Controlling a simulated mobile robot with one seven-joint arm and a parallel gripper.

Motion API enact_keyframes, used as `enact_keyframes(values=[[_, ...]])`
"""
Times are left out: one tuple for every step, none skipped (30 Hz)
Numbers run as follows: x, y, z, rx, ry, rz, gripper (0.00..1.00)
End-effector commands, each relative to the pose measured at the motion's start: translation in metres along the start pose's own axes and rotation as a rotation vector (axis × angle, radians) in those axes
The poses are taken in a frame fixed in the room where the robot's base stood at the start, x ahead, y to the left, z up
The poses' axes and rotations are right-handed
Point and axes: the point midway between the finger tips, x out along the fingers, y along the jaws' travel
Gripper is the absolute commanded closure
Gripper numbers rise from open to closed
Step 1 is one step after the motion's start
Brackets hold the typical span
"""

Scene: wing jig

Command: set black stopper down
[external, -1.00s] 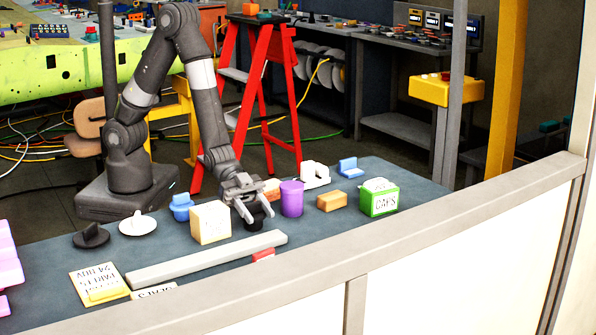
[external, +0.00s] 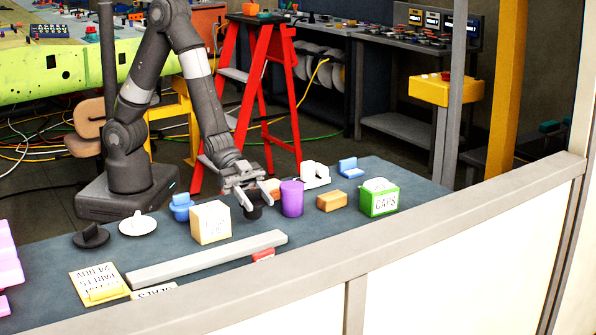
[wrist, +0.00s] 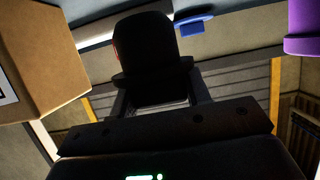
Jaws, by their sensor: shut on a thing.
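My gripper (external: 258,204) is shut on the black stopper (external: 253,212) near the middle of the bench. The stopper shows mostly below and behind the fingers in the external view. In the wrist view the stopper (wrist: 150,48) is a dark, rounded body with a wider rim, between the two fingers (wrist: 160,103). It sits between the cardboard box (external: 210,222) and the purple cylinder (external: 292,198). I cannot tell whether its underside touches the bench.
The bench (external: 330,228) has clear surface in front of the purple cylinder. A grey bar (external: 207,259) lies in front of the box. An orange-brown block (external: 332,201) and a green caps box (external: 379,198) stand to the right. A black part (external: 91,237) and a white part (external: 137,224) lie left.

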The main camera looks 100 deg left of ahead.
Motion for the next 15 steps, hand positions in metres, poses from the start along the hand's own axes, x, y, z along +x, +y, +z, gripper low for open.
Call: enact_keyframes(values=[[-0.004, -0.001, -0.010, 0.004, 0.005, -0.002, 0.93], [-0.006, -0.001, -0.014, 0.004, 0.005, -0.002, 0.93], [-0.008, -0.001, -0.020, 0.003, 0.005, -0.003, 0.93], [-0.010, -0.001, -0.025, 0.004, 0.006, -0.002, 0.93], [-0.012, -0.001, -0.029, 0.004, 0.005, -0.001, 0.93], [-0.014, -0.001, -0.035, 0.004, 0.005, -0.002, 0.93], [-0.016, -0.001, -0.039, 0.003, 0.005, -0.003, 0.93], [-0.018, -0.001, -0.042, 0.003, 0.004, -0.003, 0.93], [-0.019, -0.001, -0.047, 0.003, 0.004, -0.001, 0.93], [-0.021, -0.001, -0.050, 0.002, 0.004, -0.001, 0.93], [-0.021, 0.000, -0.052, 0.002, 0.004, -0.001, 0.93], [-0.022, -0.001, -0.055, 0.002, 0.003, -0.002, 0.93], [-0.022, -0.001, -0.058, 0.000, 0.003, -0.003, 0.93], [-0.021, -0.003, -0.060, -0.002, 0.004, -0.007, 0.93], [-0.018, -0.006, -0.063, -0.006, 0.004, -0.014, 0.93]])
